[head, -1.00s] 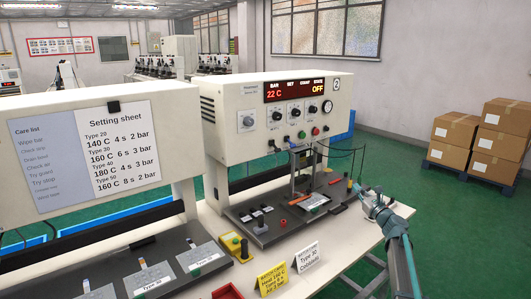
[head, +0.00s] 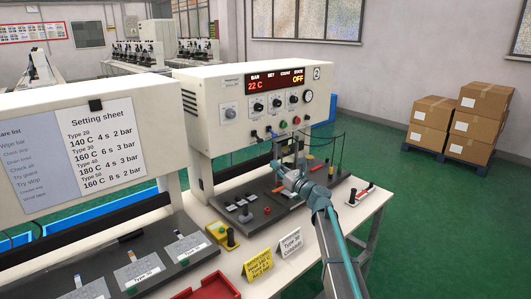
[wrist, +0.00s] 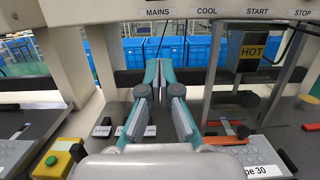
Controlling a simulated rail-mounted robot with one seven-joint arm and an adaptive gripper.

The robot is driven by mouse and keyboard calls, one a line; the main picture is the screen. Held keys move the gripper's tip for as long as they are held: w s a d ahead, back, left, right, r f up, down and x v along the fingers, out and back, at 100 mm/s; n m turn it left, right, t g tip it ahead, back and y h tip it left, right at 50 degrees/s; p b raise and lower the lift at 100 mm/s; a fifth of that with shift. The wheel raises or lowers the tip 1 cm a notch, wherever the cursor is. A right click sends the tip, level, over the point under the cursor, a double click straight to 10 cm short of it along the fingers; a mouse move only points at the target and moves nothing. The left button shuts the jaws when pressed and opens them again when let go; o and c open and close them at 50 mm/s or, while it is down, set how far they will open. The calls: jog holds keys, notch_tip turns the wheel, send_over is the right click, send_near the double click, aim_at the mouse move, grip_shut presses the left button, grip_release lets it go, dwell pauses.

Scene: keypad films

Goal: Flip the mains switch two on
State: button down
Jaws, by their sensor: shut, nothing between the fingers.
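Machine two (head: 205,100) has a cream panel marked 2, and its display (head: 277,80) reads 22 C and OFF. A small dark mains switch (head: 254,135) sits at the left of the lower row of controls; its position is too small to tell. In the wrist view the MAINS label (wrist: 157,12) is at the top edge, and the switch itself is out of frame. My gripper (head: 276,165) is in front of machine two, below the panel and apart from it. In the wrist view its fingertips (wrist: 158,68) are together and empty, below the MAINS label.
Green start (head: 283,124) and red stop (head: 297,121) buttons are to the right of the switch. A press head marked HOT (wrist: 252,50) stands right of my fingers. Yellow (head: 258,265) and white (head: 289,243) cards stand on the table front. Boxes (head: 474,128) are far right.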

aim_at(258, 138)
jog(key=w+a+r+p, duration=0.2)
jog(key=a, duration=0.1)
jog(key=w+a+r+p, duration=0.2)
jog(key=w+a+r, duration=0.1)
jog(key=shift+w, duration=0.3)
jog(key=shift+s+d+r, duration=0.15)
jog(key=shift+p, duration=0.4)
